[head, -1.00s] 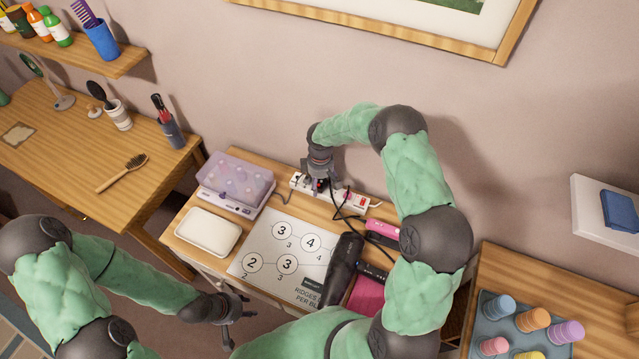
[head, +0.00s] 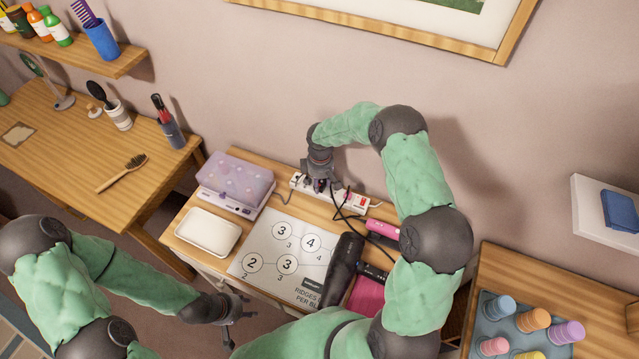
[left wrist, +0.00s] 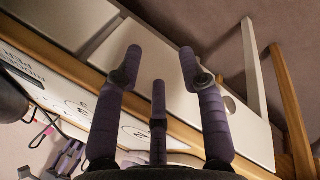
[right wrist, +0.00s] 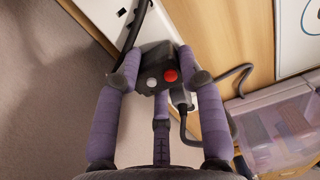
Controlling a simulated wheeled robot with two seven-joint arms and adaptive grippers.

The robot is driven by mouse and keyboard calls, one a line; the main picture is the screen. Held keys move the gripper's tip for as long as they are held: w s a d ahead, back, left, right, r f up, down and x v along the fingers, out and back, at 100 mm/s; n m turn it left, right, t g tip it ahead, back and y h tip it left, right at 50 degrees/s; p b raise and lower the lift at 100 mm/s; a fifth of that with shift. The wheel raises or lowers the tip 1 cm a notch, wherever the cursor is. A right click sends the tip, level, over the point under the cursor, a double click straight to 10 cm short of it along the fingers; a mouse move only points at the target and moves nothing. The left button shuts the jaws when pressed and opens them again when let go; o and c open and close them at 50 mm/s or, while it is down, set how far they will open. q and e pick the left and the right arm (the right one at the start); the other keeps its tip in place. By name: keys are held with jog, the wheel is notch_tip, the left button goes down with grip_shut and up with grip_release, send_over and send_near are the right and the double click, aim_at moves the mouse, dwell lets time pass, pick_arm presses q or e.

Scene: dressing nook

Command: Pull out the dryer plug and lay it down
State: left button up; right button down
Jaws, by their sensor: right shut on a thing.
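The dryer plug (right wrist: 156,62) is a dark block with a red and a grey button, seen in the right wrist view. My right gripper (right wrist: 152,72) is shut on it, with a black cord (right wrist: 137,24) leaving its far end. In the head view my right gripper (head: 319,188) points down at the left part of the white power strip (head: 355,201) and hides most of the plug. I cannot tell whether the plug is seated in the strip. The black dryer (head: 342,268) lies on the small table. My left gripper (head: 234,312) is open and empty at the table's front.
A lilac patterned box (head: 236,178) and a white tray (head: 208,231) stand at the table's left. A printed number sheet (head: 268,247) covers the middle. Cords cross near the strip.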

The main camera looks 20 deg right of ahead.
aim_at(321, 183)
jog(key=shift+w+d+r+p, duration=0.15)
jog(key=shift+r+p, duration=0.35)
jog(key=shift+r, duration=0.65)
jog(key=shift+r+p, duration=1.15)
jog(key=shift+r, duration=0.75)
